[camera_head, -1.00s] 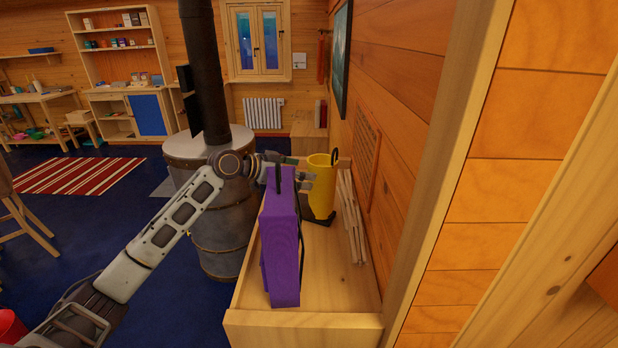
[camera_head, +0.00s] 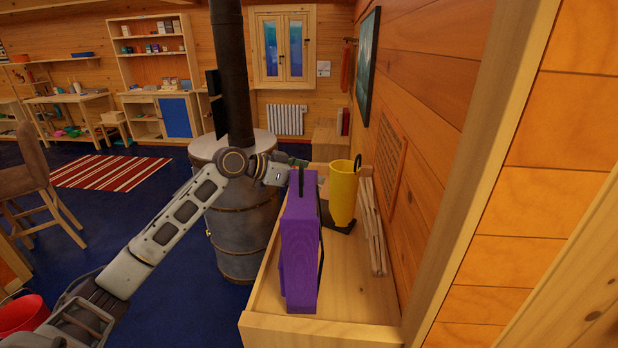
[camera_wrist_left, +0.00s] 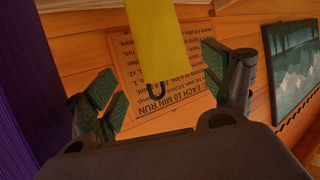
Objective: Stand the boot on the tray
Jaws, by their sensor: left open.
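The boot (camera_head: 343,190) is yellow, with a black loop at its top. It stands upright on the wooden bench top, behind and right of a purple bag. A dark flat shape (camera_head: 343,228) shows at its foot; I cannot tell whether it is the sole or the tray. No other tray is clear. My left gripper (camera_head: 298,172) is left of the boot's top, partly hidden by the bag. In the left wrist view my left gripper (camera_wrist_left: 165,95) is open and empty, with the yellow boot shaft (camera_wrist_left: 158,35) ahead between its fingers. My right gripper is not seen.
The purple bag (camera_head: 299,245) stands upright on the bench (camera_head: 355,295), close in front of the left gripper. Thin wooden sticks (camera_head: 371,225) lie along the wall on the right. A metal stove (camera_head: 240,220) stands left of the bench. The bench's near right part is bare.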

